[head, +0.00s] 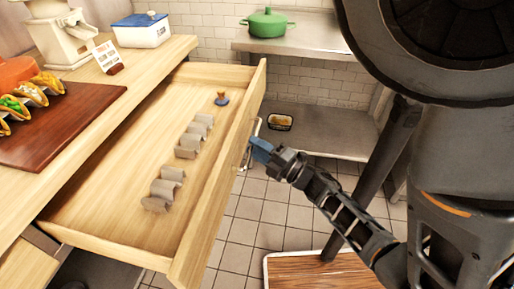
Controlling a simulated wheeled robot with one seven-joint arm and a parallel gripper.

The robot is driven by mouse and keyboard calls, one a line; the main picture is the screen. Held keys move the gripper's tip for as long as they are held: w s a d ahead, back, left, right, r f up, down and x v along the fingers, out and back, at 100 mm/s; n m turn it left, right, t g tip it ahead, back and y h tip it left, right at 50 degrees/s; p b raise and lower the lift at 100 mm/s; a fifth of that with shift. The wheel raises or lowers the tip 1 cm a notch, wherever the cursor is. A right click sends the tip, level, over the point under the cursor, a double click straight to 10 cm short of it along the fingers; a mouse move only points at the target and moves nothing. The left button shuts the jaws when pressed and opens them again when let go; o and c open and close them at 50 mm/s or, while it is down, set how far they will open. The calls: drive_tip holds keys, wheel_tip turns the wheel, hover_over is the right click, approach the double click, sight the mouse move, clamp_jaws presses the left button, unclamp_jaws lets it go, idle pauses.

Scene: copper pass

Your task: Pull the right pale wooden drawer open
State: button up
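The pale wooden drawer (128,182) is pulled well out from under the wooden counter. Several grey wavy taco holders (188,145) and a small blue-and-brown item (222,98) lie inside it. Its silver bar handle (246,157) is on the outer face of the front panel. My gripper (259,148) is at the handle, with its blue fingertips right beside or around the bar. The fingers overlap in this view, so I cannot tell whether they are closed on it.
The counter (150,62) holds tacos on a brown board (62,130), a blue-lidded box (141,30) and a sign. A steel shelf (305,36) with a green pot (267,22) stands behind. A wooden-topped piece (320,270) is at the bottom. Tiled floor (262,215) is clear beside the drawer.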

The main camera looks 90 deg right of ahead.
drive_tip(key=shift+o, duration=0.4)
drive_tip(key=b+v, duration=0.1)
drive_tip(key=v, duration=0.6)
drive_tip(key=shift+s+a, duration=0.25)
drive_tip(key=shift+s, duration=0.05)
drive_tip(key=shift+w, duration=0.1)
drive_tip(key=w+a+r+m+y, duration=0.2)
drive_tip(key=a+r+m+y, duration=0.1)
drive_tip(key=a, duration=0.7)
drive_tip(key=w+a+r+m+g+y, duration=0.1)
drive_tip(key=w+a+r+m+y, duration=0.2)
drive_tip(key=a, duration=0.7)
drive_tip(key=w+a+r+m+y, duration=0.3)
drive_tip(key=a+r+y, duration=0.2)
drive_tip(key=a+r, duration=0.3)
drive_tip(key=shift+a+m+y+p, duration=0.4)
drive_tip(key=shift+a, duration=0.65)
